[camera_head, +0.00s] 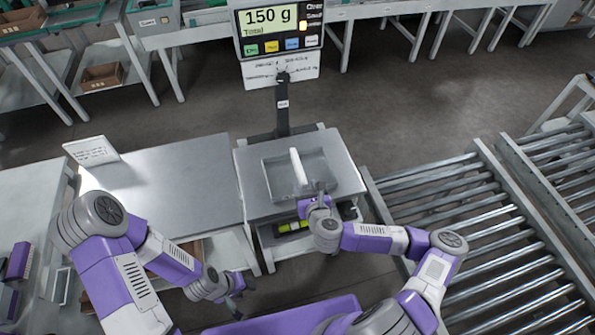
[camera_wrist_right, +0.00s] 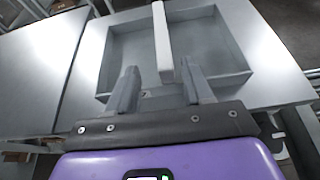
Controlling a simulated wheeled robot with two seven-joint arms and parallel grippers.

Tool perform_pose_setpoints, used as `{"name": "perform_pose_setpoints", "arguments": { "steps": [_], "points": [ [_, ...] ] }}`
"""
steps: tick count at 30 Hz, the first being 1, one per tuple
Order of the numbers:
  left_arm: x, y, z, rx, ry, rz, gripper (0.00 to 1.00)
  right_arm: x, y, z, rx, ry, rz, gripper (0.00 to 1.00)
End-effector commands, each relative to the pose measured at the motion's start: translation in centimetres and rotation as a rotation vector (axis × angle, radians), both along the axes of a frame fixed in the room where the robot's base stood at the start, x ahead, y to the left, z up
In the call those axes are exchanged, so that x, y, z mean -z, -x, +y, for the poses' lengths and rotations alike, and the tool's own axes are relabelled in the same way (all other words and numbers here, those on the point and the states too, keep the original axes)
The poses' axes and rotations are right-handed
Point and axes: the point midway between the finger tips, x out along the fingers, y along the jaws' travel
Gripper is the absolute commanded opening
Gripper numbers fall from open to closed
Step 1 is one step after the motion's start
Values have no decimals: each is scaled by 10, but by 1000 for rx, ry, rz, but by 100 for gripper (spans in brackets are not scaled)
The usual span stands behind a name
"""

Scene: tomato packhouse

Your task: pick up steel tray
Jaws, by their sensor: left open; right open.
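The steel tray (camera_head: 274,182) is a shallow grey rectangular tray with a pale raised handle bar (camera_head: 298,167) across its middle. It lies on the platform of a scale. In the right wrist view the tray (camera_wrist_right: 222,50) is just ahead, with the handle bar (camera_wrist_right: 162,38) running away from me. My right gripper (camera_head: 312,190) is at the tray's near edge, open; its fingers (camera_wrist_right: 160,88) stand on either side of the near end of the bar. I cannot tell whether they touch it. My left gripper (camera_head: 238,285) is open and empty, low in front of the left table, away from the tray.
The scale display (camera_head: 280,28) reads 150 g on a dark post behind the tray. A bare steel table (camera_head: 165,190) adjoins the scale on the left, with a small sign (camera_head: 91,151) on it. A roller conveyor (camera_head: 460,215) stands to the right.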

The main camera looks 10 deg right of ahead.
Motion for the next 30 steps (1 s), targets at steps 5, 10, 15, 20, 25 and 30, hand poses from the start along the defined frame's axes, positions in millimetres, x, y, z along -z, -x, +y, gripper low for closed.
{"name": "perform_pose_setpoints", "arguments": {
  "steps": [5, 10, 15, 20, 25, 30],
  "points": [
    [8, 0, 0, 0, 0, 0, 43, 9, -17, 1, -3, 3, 0, 51],
    [20, 0, 0, 0, 0, 0, 43, 21, -37, -4, -5, 3, 0, 51],
    [29, 0, 0, 0, 0, 0, 43, 31, -58, -5, -6, 5, 1, 51],
    [30, 0, 0, 0, 0, 0, 43, 32, -65, -4, -10, 6, 1, 51],
    [30, 0, 0, 0, 0, 0, 43, 31, -65, -4, -10, 6, 1, 51],
    [30, 0, 0, 0, 0, 0, 43, 31, -65, -4, -10, 6, 1, 25]
  ]
}}
